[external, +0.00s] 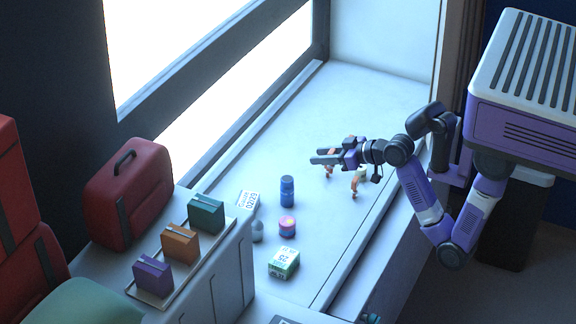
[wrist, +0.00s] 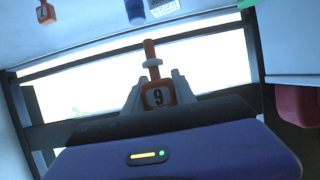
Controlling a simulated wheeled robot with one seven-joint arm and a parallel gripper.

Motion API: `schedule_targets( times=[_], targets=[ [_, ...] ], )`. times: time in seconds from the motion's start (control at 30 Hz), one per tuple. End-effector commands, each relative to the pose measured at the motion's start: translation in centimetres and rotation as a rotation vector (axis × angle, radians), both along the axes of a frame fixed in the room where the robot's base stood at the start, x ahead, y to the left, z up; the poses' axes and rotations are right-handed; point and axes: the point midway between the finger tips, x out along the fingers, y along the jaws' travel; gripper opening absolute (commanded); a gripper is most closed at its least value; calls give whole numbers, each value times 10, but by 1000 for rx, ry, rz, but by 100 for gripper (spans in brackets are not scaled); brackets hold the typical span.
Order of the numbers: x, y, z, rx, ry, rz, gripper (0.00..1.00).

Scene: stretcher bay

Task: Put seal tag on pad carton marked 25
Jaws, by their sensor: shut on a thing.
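An orange seal tag (wrist: 158,94) with a white stem collar and a black 9 on a white patch is between the fingers of my gripper (wrist: 158,88) in the wrist view. My gripper (external: 318,157) is shut on it, above the counter in the external view. A second orange and white tag (external: 358,181) stands on the counter to its right; an orange tag also shows at the wrist view's top left (wrist: 45,13). The white and green pad carton (external: 284,263) marked 25 sits near the counter's front, below and left of my gripper in the picture, apart from it.
A tray (external: 188,283) of coloured boxes and a red case (external: 128,195) are at left. The counter's far end is clear.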

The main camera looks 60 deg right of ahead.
Motion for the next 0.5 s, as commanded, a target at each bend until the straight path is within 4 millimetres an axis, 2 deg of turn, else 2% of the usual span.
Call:
schedule_targets(
  times=[0.17, 0.3, 0.4, 0.5],
  targets=[
    [21, 58, 22, 0, -8, 112, 0],
    [34, 122, 39, -1, -7, 222, 0],
    [37, 167, 48, -1, -6, 294, 0],
    [37, 203, 54, -2, -3, 348, 0]
  ],
)
